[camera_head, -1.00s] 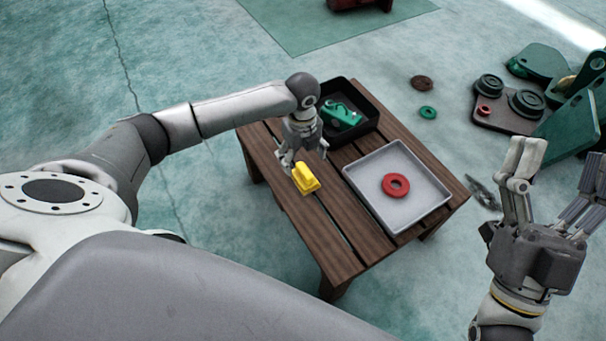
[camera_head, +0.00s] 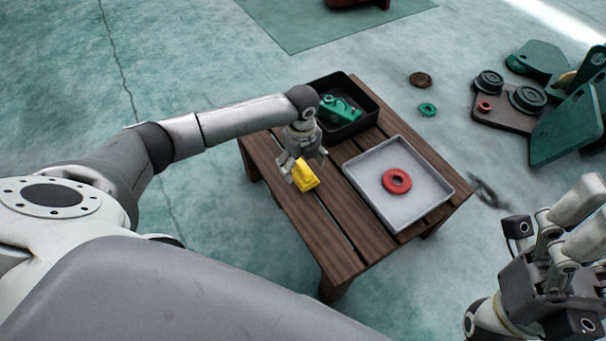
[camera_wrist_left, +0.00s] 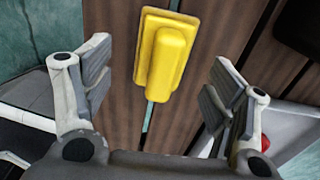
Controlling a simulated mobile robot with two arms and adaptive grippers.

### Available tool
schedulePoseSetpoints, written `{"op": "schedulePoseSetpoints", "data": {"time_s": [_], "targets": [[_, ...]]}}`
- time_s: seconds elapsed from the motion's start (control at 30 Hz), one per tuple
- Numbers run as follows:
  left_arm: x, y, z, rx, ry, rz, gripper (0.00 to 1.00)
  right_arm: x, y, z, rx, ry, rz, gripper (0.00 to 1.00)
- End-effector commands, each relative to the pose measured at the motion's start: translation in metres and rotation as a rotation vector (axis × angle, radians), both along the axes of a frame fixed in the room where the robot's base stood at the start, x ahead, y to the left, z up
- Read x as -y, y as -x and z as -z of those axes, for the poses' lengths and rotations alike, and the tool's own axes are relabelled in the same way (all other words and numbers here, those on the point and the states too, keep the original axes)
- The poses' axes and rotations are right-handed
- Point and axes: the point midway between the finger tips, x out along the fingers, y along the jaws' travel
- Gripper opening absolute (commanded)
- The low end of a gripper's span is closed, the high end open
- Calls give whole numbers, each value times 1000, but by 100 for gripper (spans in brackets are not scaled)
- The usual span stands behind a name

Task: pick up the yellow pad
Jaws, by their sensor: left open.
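The yellow pad (camera_head: 304,177) is a small block with a raised part on a flat base. It lies on the wooden table (camera_head: 321,238), left of the grey tray. My left gripper (camera_head: 303,168) is open just above and beside it. In the left wrist view the pad (camera_wrist_left: 165,55) shows whole between the two spread fingers (camera_wrist_left: 157,95), with a gap on each side. My right gripper (camera_head: 565,240) is at the right edge, away from the table, with its fingers apart and nothing seen in it.
A grey tray (camera_head: 420,213) with a red ring (camera_head: 397,181) stands on the right of the table. A black bin (camera_head: 375,105) with a green part (camera_head: 341,110) is at the back. Green and dark machine parts (camera_head: 565,130) lie on the floor at the right.

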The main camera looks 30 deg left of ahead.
Motion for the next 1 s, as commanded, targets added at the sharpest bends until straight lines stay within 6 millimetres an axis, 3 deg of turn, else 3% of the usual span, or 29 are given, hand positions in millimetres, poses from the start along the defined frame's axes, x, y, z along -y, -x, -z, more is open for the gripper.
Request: {"op": "schedulePoseSetpoints", "data": {"time_s": [0.03, 0.2, 0.53, 0.9, 1.0], "targets": [[2, -1, 14, -1, 0, 1, 79, -1, -2, 13, -8, 2, 0, 72], [1, -2, 32, -1, -1, 1, 79, 0, -2, 22, -9, 3, 1, 72], [2, -2, 35, 1, -1, 1, 79, -1, -2, 23, -10, 4, 1, 72], [1, -2, 35, 1, -1, 1, 32, -1, -2, 23, -10, 4, 1, 72], [1, -2, 34, 1, -1, 1, 29, -1, -2, 23, -11, 4, 1, 72]]}}
